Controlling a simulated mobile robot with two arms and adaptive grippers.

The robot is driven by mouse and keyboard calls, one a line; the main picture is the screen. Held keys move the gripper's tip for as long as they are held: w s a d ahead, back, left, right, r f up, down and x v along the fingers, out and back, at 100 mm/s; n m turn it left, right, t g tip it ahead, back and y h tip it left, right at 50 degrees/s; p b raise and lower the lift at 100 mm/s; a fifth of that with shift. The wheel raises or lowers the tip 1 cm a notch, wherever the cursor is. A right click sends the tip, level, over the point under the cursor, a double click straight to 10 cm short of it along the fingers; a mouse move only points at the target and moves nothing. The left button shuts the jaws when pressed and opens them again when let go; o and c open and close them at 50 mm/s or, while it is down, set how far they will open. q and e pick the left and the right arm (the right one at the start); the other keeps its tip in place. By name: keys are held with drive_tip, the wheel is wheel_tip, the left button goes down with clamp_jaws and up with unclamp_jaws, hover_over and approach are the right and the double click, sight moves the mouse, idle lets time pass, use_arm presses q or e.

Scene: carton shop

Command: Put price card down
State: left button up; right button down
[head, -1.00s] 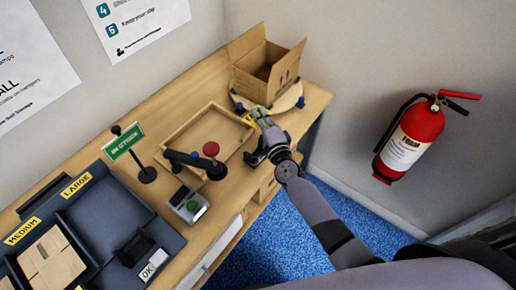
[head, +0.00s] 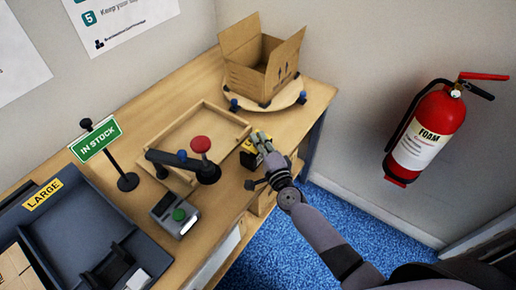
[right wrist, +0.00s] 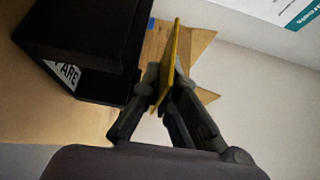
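The price card (right wrist: 171,62) is a thin yellow card, seen nearly edge-on in the right wrist view. My right gripper (right wrist: 160,92) has its two fingers closed in on the card's lower part. In the head view the yellow card (head: 250,159) shows at my right gripper (head: 260,158), over the front edge of the wooden bench, right of the shallow wooden tray. The card's printed face cannot be read. My left gripper is not in view.
A black box (right wrist: 97,40) with a partly read label stands left of the card. An open carton (head: 253,75) sits on a round turntable (head: 285,98) behind. A red-knobbed lever (head: 201,145), a small scale (head: 172,213) and an IN STOCK sign (head: 95,139) stand to the left.

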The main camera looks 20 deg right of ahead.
wheel_tip(320, 180, down, 2)
drive_tip(key=shift+b, duration=0.45)
drive_tip(key=shift+w+f, duration=0.15)
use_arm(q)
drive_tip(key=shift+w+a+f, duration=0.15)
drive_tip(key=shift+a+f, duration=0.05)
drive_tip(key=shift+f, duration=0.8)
use_arm(e)
drive_tip(key=shift+r, duration=0.2)
drive_tip(key=shift+f+b, duration=0.35)
drive_tip(key=shift+f, duration=0.1)
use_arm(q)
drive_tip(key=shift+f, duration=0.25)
use_arm(e)
drive_tip(key=c, duration=1.8)
unclamp_jaws()
drive_tip(key=shift+r, duration=0.1)
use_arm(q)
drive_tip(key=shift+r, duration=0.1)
use_arm(e)
drive_tip(key=shift+r, duration=0.1)
